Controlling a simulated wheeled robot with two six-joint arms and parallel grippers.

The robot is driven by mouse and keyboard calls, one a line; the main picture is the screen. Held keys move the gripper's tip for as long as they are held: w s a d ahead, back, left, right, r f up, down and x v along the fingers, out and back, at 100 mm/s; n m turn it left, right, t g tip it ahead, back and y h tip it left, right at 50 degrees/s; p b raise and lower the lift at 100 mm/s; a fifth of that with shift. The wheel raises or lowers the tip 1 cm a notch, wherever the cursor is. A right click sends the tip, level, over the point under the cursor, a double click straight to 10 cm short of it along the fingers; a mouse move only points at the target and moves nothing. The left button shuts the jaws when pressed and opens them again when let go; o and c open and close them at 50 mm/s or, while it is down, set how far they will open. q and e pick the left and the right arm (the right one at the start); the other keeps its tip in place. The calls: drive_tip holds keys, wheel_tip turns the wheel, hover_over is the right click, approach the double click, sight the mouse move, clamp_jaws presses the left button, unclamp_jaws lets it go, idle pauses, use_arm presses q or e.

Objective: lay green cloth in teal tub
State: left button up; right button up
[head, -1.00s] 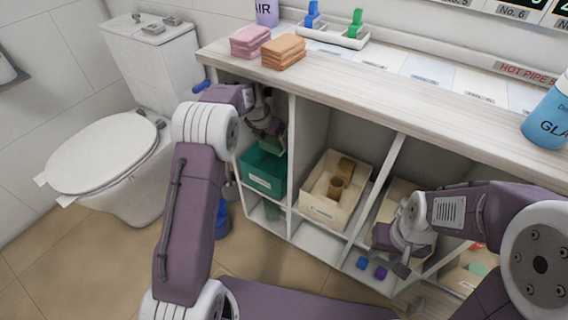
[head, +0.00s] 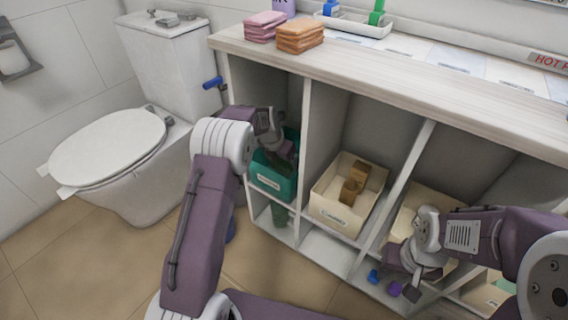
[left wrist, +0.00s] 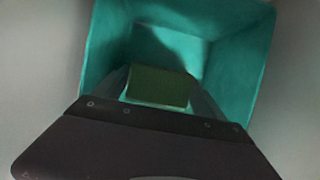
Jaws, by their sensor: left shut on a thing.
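The teal tub (head: 274,180) stands in the upper left compartment of the cart. My left gripper (head: 281,158) reaches down into it. In the left wrist view the gripper is shut on the green cloth (left wrist: 160,86), a small dark green folded piece held between the fingers. The tub's walls (left wrist: 105,45) surround it in that view. Whether the cloth touches the tub floor I cannot tell. In the head view the cloth is mostly hidden by the gripper and tub wall. My right gripper (head: 408,282) hangs in front of the right-hand compartments; its jaws are unclear.
A cream bin (head: 325,207) with brown items stands in the compartment right of the tub. Pink cloths (head: 265,25) and orange cloths (head: 300,38) lie stacked on the countertop (head: 400,70). A toilet (head: 110,145) stands at left. Cart dividers flank the tub.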

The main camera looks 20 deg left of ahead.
use_arm(q)
drive_tip(key=shift+f, duration=0.5)
drive_tip(key=o, duration=0.9)
drive_tip(key=shift+r, duration=0.3)
drive_tip(key=p+v, duration=0.6)
drive_tip(key=v, duration=0.6)
drive_tip(key=s+d+f+m+g+y, duration=0.1)
drive_tip(key=s+f+m+g, duration=0.1)
drive_tip(key=s+m, duration=2.6)
drive_tip(key=m+g, duration=0.1)
drive_tip(key=m, duration=0.2)
drive_tip(key=shift+d+m, duration=0.2)
drive_tip(key=shift+m, duration=0.2)
